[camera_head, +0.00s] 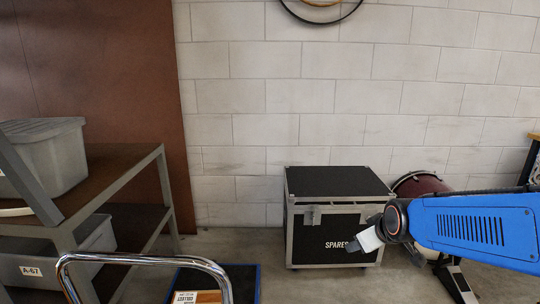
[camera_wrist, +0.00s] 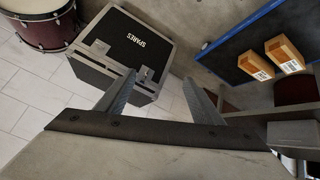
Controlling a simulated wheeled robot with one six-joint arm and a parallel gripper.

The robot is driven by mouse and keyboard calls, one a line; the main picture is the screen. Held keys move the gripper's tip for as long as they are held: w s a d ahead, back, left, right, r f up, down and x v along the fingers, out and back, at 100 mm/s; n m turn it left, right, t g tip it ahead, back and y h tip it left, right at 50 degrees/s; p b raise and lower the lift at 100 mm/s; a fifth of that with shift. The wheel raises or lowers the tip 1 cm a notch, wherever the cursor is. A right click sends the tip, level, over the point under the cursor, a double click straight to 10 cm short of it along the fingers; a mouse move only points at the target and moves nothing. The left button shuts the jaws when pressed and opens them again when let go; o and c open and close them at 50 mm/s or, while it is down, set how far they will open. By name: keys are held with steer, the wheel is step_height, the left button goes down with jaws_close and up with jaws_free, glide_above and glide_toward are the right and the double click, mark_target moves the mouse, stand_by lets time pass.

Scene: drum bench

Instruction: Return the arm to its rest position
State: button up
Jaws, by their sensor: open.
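My gripper (camera_wrist: 158,86) shows in the wrist view with its two grey fingers spread apart and nothing between them. Past the fingers is a black case marked SPARES (camera_wrist: 135,45), apart from them and on the floor. In the head view my blue arm reaches in from the right edge. Its dark joint and a pale end piece overlap the right front of the SPARES case (camera_head: 330,185). My gripper's fingers cannot be made out clearly there.
A dark red drum (camera_head: 420,186) stands right of the case. At left is a metal shelf (camera_head: 115,195) with grey bins (camera_head: 45,150). A chrome rail (camera_head: 140,260) crosses the front.

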steer(key=s+d+r+m+g, duration=0.1)
steer(key=s+d+m+g, duration=0.1)
steer(key=s, duration=2.2)
steer(key=m+g, duration=0.1)
steer(key=m, duration=0.1)
steer(key=shift+m+g, duration=0.3)
steer(key=shift+m, duration=0.1)
